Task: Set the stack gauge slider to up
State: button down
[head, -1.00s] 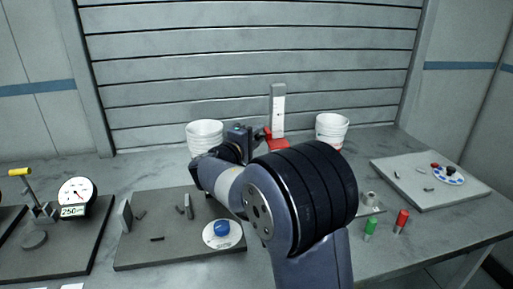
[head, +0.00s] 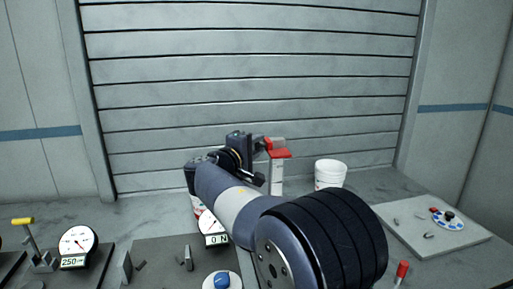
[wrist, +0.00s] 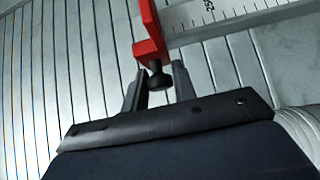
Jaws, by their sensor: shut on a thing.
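The stack gauge (head: 277,182) is an upright pale post with scale marks at the back of the bench. Its red slider (head: 280,153) sits near the top of the post, with a little of the post showing above it. In the wrist view the red slider (wrist: 150,35) carries a dark knob (wrist: 157,76), and the scale (wrist: 215,14) runs beside it. My gripper (wrist: 159,84) is shut on the slider's knob, one finger on each side. In the head view my gripper (head: 262,162) is just left of the slider, partly hidden by my arm.
A white tub (head: 329,174) stands right of the gauge. A dial reading 0 N (head: 213,232) is partly behind my arm. A board with a blue knob (head: 222,281) is at the front, a 250 dial (head: 77,243) at left, and a pale board (head: 425,225) at right.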

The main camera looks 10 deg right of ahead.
jog(key=c, duration=1.3)
grip_release()
jog(key=shift+r, duration=0.25)
jog(key=shift+o, duration=0.2)
jog(key=b+v, duration=0.2)
jog(key=v, duration=0.9)
jog(key=shift+w+d, duration=0.1)
jog(key=shift+d, duration=0.1)
jog(key=p+x, duration=0.2)
jog(key=x, duration=0.8)
jog(key=shift+w+d, duration=0.1)
jog(key=shift+w+d+f, duration=0.15)
jog(key=shift+w+f, duration=0.05)
jog(key=shift+s+f, duration=0.1)
jog(key=shift+f, duration=0.25)
